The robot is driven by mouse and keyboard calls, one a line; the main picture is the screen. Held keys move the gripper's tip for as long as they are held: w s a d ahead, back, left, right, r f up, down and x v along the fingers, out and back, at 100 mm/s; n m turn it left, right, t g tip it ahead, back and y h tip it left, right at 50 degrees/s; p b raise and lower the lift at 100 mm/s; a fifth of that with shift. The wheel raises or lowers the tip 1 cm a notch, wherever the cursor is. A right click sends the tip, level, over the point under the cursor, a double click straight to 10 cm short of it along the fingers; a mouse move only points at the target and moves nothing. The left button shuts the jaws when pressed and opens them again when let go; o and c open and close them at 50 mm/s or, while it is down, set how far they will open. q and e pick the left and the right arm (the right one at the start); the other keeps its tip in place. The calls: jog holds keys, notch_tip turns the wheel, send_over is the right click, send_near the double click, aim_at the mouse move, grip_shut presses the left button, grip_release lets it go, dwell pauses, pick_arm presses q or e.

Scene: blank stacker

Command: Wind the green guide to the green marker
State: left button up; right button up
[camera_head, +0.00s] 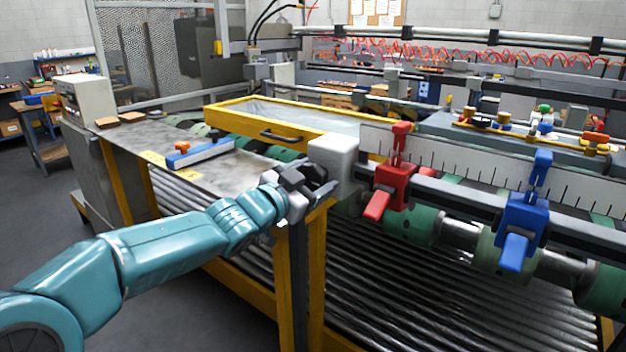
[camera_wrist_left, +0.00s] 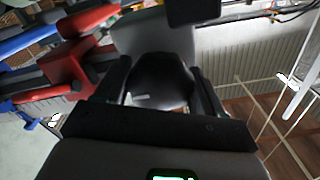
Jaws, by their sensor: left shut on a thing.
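My left gripper (camera_head: 312,190) is at the near end of the guide rail, beside a pale end block (camera_head: 334,155). In the left wrist view its two dark fingers (camera_wrist_left: 160,92) are shut on a rounded black knob (camera_wrist_left: 160,75), seen between them. I cannot pick out a green guide or a green marker with certainty. My right gripper is not in view.
A yellow-framed tray (camera_head: 285,124) stands behind. Dark rollers (camera_head: 440,290) run below the rail. A yellow post (camera_head: 316,265) stands under the end block. Floor at lower left is clear.

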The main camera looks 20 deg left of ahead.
pick_arm(q)
jog(key=o, duration=1)
jog(key=v, duration=1.6)
jog(key=shift+s, duration=0.15)
